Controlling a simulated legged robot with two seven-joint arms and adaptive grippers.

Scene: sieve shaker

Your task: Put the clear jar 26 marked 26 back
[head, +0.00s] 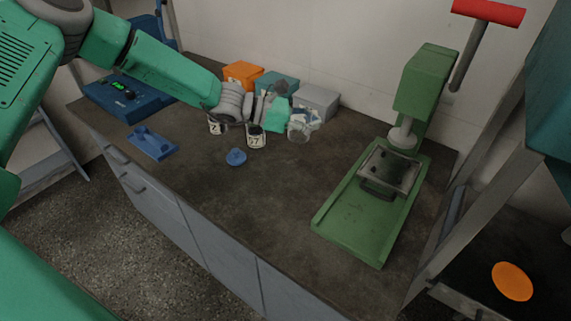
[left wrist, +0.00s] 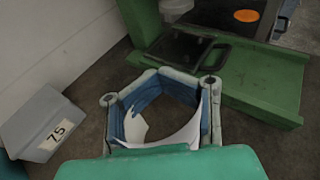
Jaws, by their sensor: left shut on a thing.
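A clear jar (head: 299,133) is at the end of my left gripper (head: 303,121), over the dark bench behind its middle. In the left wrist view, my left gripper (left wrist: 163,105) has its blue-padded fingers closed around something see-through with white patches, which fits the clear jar. I cannot read a number on this jar, and cannot tell whether its base touches the bench. Two other jars stand to the left, one with a label that reads 7 (head: 216,127) and one that seems to read 17 or 77 (head: 256,137). My right gripper is not in view.
Orange (head: 242,72), teal (head: 278,82) and grey (head: 318,100) boxes stand along the wall; the grey one is labelled 75 (left wrist: 60,133). A green press (head: 350,220) stands right. A blue lid-like piece (head: 236,157), blue tray (head: 152,143) and blue scale (head: 122,100) lie left. The bench's middle is clear.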

